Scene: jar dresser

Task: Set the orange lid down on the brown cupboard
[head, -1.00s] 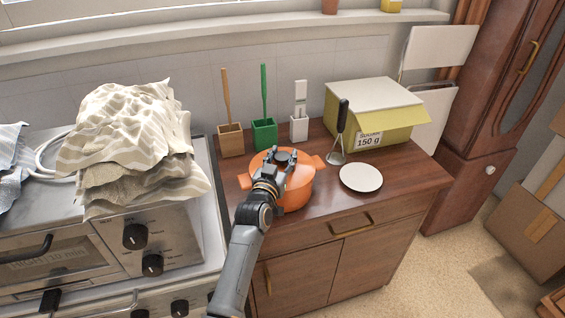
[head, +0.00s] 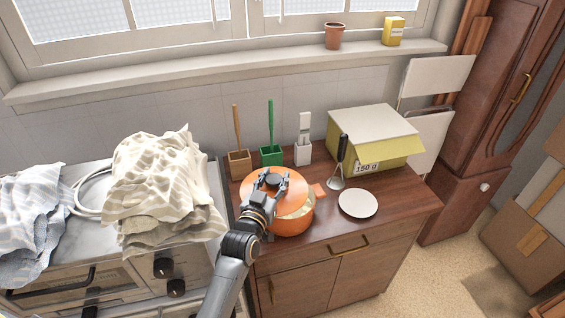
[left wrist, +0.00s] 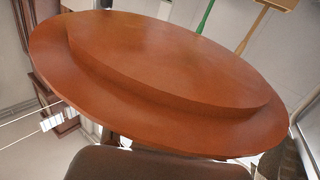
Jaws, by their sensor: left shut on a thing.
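The orange lid (head: 281,187) is held by my left gripper (head: 270,180), which is shut on its dark knob. The lid is raised and shifted left of the orange pot (head: 293,222), so the pot's pale contents show at the right side of its opening. In the left wrist view the underside of the lid (left wrist: 170,65) fills most of the picture. The pot stands on the brown cupboard (head: 393,199), near its left end. My right gripper is not in view.
A white plate (head: 358,203) and a dark-handled utensil (head: 337,175) are right of the pot. A yellow box (head: 375,140) stands behind them. Bare top shows at the right end.

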